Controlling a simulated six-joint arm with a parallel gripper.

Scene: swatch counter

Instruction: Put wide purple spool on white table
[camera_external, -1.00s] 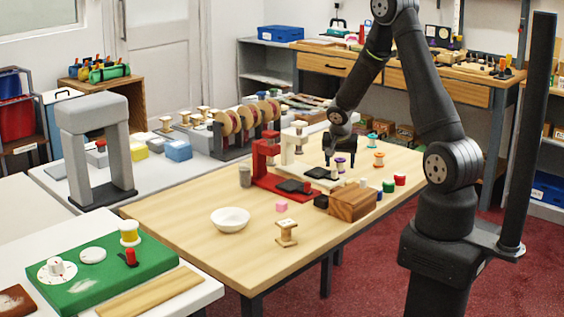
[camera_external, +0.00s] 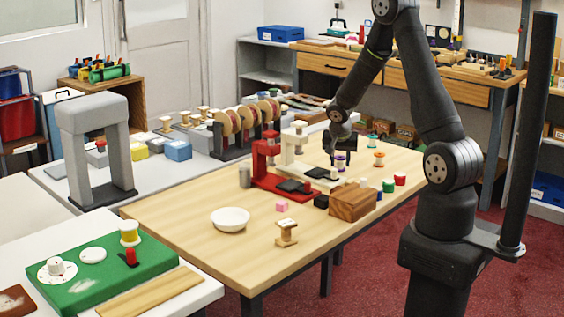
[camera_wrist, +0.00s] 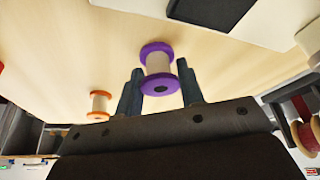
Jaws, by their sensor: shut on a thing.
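The wide purple spool (camera_external: 340,162), with purple flanges and a pale core, is at the far side of the wooden table. It also shows in the wrist view (camera_wrist: 159,66). My gripper (camera_external: 340,152) is shut on it, with one finger on each side. I cannot tell whether its base touches the table. A white table (camera_external: 150,178) stands behind the wooden one, and another white-topped table (camera_external: 205,288) is at the lower left. I cannot tell which one the task means.
An orange spool (camera_external: 379,159) stands right of my gripper. Red (camera_external: 265,165) and white presses stand close on the left. A wooden block (camera_external: 354,202) and small coloured spools are nearer the front. A white bowl (camera_external: 230,219) sits on the wooden table (camera_external: 185,222).

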